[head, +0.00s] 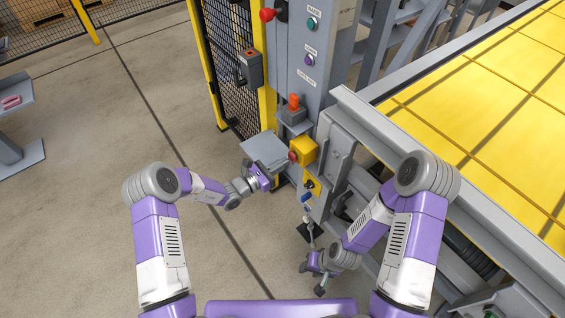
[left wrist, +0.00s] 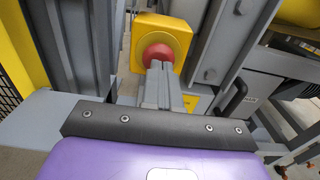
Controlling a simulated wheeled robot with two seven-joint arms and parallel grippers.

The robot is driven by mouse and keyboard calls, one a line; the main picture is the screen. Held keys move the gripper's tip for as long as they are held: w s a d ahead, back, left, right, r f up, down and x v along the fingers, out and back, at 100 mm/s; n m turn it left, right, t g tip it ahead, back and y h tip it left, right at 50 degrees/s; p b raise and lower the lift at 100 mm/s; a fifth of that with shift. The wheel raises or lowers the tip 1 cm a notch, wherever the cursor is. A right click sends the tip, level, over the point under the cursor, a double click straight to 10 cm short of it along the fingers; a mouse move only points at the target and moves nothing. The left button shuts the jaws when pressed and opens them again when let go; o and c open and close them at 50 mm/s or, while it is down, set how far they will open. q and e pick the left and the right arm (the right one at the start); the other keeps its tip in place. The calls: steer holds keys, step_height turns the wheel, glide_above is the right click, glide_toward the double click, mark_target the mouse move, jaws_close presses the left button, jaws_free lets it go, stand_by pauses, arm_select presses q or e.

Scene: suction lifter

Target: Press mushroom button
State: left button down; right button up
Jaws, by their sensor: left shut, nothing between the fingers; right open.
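The red mushroom button (head: 293,157) sticks out of a yellow box (head: 306,149) on the grey machine post. In the left wrist view, the round red button (left wrist: 157,53) sits in its yellow housing (left wrist: 143,24), straight ahead of my fingers. My left gripper (head: 279,167) is shut and empty, close to the button. In the left wrist view, its closed fingers (left wrist: 158,84) overlap the button's lower part; I cannot tell whether they touch it. My right gripper (head: 312,279) is open and empty, low down near the machine's base.
A grey plate (head: 264,150) lies just behind my left gripper. A black mesh fence (head: 229,65) stands left of the post.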

arm_select(q)
steer(key=p+v, duration=0.2)
steer(key=v, duration=1)
steer(key=shift+s+a, duration=0.2)
steer(key=shift+a, duration=0.15)
steer(key=s+d+f+m+g+y, duration=0.1)
steer(key=s+d+f+m+g, duration=0.3)
steer(key=s, duration=0.3)
steer(key=s+d+f+m+g+y, duration=0.1)
steer(key=s+d+f+m+g, duration=0.15)
steer(key=s+g, duration=0.45)
steer(key=s+a+f+m+y, duration=0.3)
steer(key=s+m+y, duration=0.1)
steer(key=m, duration=0.4)
steer(key=s+a+f+m+t+y, duration=0.1)
steer(key=s+a+f+m+y, duration=0.2)
steer(key=s+m, duration=0.3)
steer(key=shift+a+m+y, duration=0.3)
steer(key=shift+m+y, duration=0.5)
steer(key=shift+m, duration=0.05)
steer(key=shift+s+f, duration=0.1)
